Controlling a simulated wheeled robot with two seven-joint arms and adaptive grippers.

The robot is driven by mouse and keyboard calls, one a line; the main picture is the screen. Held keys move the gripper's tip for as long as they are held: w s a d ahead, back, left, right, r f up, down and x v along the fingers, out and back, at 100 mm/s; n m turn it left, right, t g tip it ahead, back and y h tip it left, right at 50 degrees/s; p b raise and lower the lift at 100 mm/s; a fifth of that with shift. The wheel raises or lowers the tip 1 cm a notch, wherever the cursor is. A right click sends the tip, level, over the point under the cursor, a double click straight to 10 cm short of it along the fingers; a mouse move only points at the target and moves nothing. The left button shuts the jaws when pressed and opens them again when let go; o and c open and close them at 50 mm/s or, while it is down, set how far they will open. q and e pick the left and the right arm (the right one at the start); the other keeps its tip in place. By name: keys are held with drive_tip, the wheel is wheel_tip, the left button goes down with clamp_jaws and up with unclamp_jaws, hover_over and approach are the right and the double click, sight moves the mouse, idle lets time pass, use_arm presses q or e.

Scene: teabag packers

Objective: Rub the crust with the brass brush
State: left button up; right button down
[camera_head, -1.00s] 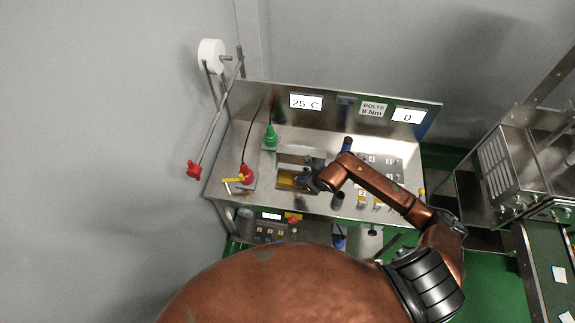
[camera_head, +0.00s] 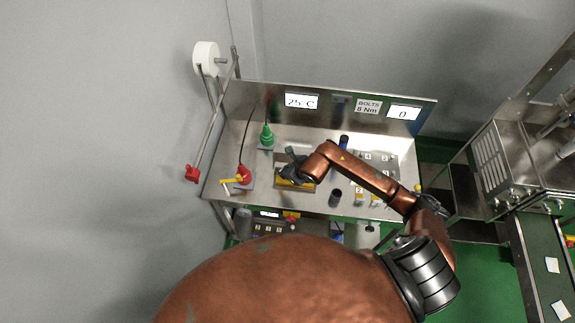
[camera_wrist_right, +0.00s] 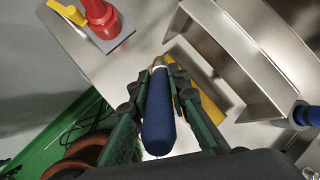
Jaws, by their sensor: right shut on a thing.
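My right gripper (camera_head: 295,170) is over the recessed opening in the steel bench, at its yellow part (camera_head: 292,184). In the right wrist view my right gripper (camera_wrist_right: 160,90) is shut on a blue handle (camera_wrist_right: 158,115) with a pale metal collar at its far end, taken to be the brass brush. Its bristles are hidden. The yellow part (camera_wrist_right: 206,104) shows just beside the right finger; I cannot tell whether the brush touches it. No crust can be made out. My left gripper is not in view.
A red bottle-like piece (camera_head: 245,174) with a yellow lever and a green one (camera_head: 267,136) stand left on the bench (camera_head: 222,168). A dark cup (camera_head: 335,197) and another blue handle (camera_head: 343,141) stand right of the opening. A conveyor (camera_head: 540,270) runs at far right.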

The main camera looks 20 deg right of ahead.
drive_tip(key=shift+d+r+p, duration=0.1)
drive_tip(key=shift+r+p, duration=0.65)
drive_tip(key=shift+r, duration=0.95)
drive_tip(key=shift+s+f, duration=0.1)
drive_tip(key=shift+f, duration=0.05)
